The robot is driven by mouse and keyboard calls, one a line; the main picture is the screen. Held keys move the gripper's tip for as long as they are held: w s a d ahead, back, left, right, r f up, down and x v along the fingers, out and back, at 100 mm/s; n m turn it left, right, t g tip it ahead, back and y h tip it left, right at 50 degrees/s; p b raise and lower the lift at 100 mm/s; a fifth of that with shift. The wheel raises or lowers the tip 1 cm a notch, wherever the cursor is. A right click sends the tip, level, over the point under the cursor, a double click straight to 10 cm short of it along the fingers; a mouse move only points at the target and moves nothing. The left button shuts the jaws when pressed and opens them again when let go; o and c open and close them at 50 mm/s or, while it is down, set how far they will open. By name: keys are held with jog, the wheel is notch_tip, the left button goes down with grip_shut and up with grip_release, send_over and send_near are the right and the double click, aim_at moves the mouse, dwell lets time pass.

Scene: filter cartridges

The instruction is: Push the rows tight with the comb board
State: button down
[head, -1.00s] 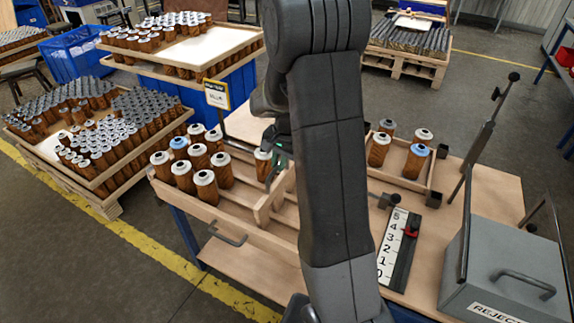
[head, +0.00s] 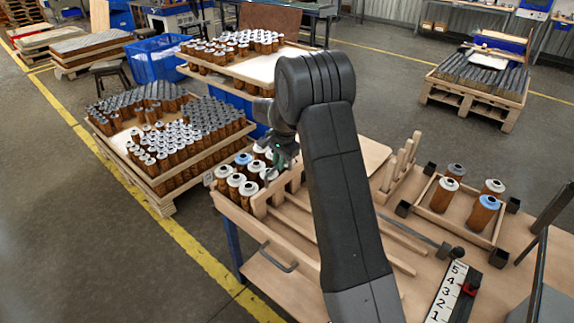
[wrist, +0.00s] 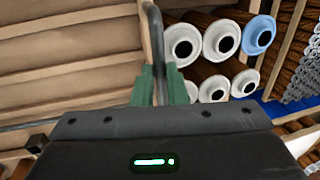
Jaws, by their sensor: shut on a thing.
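My gripper (head: 282,160) is at the left part of the wooden rack, its green fingers (wrist: 165,85) shut on the grey handle of the comb board. The comb board (head: 262,203) is pale wood and stands across the rack's lanes. Cartridges with brown bodies and white caps (head: 248,188), and one with a blue cap (head: 243,158), stand close together just left of the board. In the wrist view they lie right of the board, near it, the blue cap (wrist: 260,38) farther back. Contact between board and cartridges is partly hidden by my gripper and arm.
The rack's lanes (head: 300,225) right of the board look empty. A small tray (head: 430,213) with several cartridges and a wooden pronged stand (head: 400,165) are to the right. A numbered scale (head: 446,292) lies at front right. Full pallets (head: 170,140) stand behind left.

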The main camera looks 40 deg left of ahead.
jog(key=shift+a+r, duration=0.1)
jog(key=c, duration=1.5)
grip_release()
jog(key=shift+o, duration=0.2)
notch_tip(320, 180, up, 14)
jog(key=d+b, duration=0.2)
jog(key=shift+d+f, duration=0.25)
jog(key=shift+d, duration=0.1)
jog(key=shift+s, duration=0.1)
jog(key=a+f, duration=0.1)
jog(key=f, duration=0.3)
jog(key=f+p, duration=0.1)
jog(key=f, duration=0.4)
jog(key=a+f+p, duration=0.1)
jog(key=f, duration=0.3)
jog(key=shift+a+f, duration=0.25)
jog(key=shift+a, duration=0.05)
jog(key=shift+d+f, duration=0.15)
jog(key=shift+d, duration=0.2)
jog(key=shift+d, duration=0.1)
